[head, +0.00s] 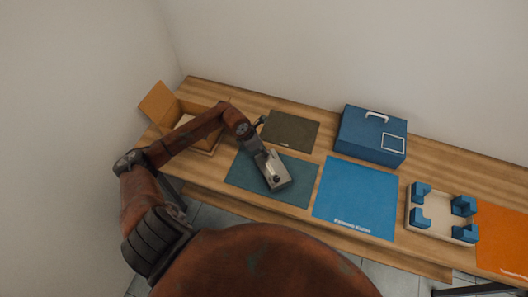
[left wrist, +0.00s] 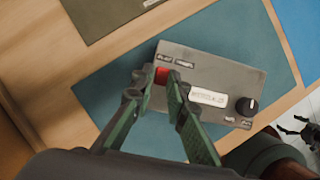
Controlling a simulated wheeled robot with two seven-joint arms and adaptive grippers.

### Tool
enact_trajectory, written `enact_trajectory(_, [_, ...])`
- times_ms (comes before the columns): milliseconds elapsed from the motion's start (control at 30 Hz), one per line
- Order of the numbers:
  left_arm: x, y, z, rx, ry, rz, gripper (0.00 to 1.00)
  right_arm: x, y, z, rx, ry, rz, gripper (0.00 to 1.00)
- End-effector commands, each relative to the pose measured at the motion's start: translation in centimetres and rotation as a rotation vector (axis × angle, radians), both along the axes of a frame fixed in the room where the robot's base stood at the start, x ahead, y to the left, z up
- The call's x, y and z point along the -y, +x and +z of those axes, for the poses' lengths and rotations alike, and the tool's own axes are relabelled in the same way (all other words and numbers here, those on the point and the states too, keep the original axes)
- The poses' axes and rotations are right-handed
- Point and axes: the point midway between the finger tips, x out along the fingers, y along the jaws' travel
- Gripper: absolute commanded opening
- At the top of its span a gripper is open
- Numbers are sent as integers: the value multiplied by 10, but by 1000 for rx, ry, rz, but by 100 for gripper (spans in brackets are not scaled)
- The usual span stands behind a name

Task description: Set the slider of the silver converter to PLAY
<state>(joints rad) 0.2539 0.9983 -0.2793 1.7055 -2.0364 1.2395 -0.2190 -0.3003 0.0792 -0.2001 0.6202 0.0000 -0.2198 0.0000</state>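The silver converter (head: 275,172) is a grey box lying on a dark teal mat in the head view. In the left wrist view the converter (left wrist: 215,75) shows a red slider (left wrist: 161,76) near its left end, a black knob and a pale nameplate. Two small labels sit above the slider; the left one seems to read PLAY, the other is too blurred. My left gripper (left wrist: 159,78) is at the slider, its fingertips close on either side of the red piece, which fills the gap. The slot around it is hidden. My right gripper (left wrist: 296,130) shows small at the right edge, fingers apart.
The teal mat (head: 240,181) lies on a wooden table, with a dark mat (head: 291,132) behind it. A cardboard box (head: 206,148) is at left. A blue mat (head: 356,190), a blue case (head: 371,135), a beige tray (head: 433,231) and an orange mat (head: 503,240) are at right.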

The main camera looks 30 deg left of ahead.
Motion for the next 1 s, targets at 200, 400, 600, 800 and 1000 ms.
enact_trajectory(200, [0, 0, 0, 0, 1, 0, 29, 0, 0, 0, 0, 0, 0, 86])
enact_trajectory(400, [0, 0, 0, 0, -1, 0, 29, 0, 0, 0, 0, 0, 0, 86])
enact_trajectory(600, [-2, -3, 9, 1, 0, 0, 29, 3, 0, 0, -1, -3, 1, 86])
enact_trajectory(800, [-10, -15, 43, 2, 3, -1, 29, 2, 0, 0, -1, -1, 1, 86])
enact_trajectory(1000, [-18, -29, 81, 2, 4, 0, 29, 1, 0, 0, 0, -1, 0, 86])
